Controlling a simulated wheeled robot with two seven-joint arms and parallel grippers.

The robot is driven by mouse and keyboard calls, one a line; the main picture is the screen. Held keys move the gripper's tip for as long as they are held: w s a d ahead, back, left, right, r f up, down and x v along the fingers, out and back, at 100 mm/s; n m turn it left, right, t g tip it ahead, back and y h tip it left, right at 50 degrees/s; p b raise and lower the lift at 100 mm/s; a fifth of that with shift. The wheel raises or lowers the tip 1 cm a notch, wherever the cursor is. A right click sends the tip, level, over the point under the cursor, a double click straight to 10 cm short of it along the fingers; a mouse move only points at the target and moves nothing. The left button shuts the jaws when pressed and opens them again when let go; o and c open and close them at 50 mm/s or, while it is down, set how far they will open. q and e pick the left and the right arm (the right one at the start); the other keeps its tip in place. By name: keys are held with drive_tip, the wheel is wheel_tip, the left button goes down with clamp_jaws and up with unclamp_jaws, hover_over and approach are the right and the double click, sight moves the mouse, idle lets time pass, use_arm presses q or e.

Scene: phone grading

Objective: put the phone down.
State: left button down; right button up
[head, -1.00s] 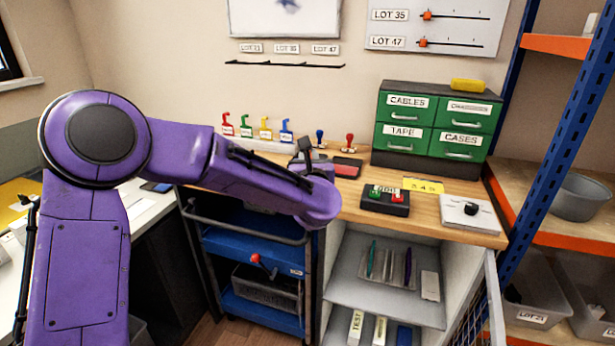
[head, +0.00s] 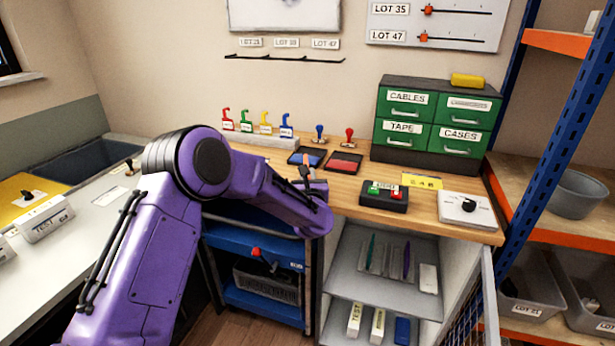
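My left arm comes in from the left, and its wrist end is over the left part of the wooden bench (head: 430,215). My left gripper (head: 306,168) is small and mostly hidden by its own wrist, close to the blue ink pad (head: 306,157). I cannot tell whether it is open or shut, and no phone shows clearly in it. Thin teal and purple items (head: 406,262) stand upright in a rack on the shelf below the bench; I cannot tell whether they are phones. My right gripper is not in view.
A red ink pad (head: 344,163), two stamps (head: 349,138), a black button box (head: 384,196) and a white dial box (head: 466,210) are on the bench. Green drawers (head: 436,120) stand behind. A blue cart (head: 255,245) is below my arm. A white table (head: 100,215) is at left.

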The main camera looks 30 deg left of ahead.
use_arm(q)
drive_tip(key=c, duration=1.1)
unclamp_jaws()
drive_tip(key=shift+f, duration=0.1)
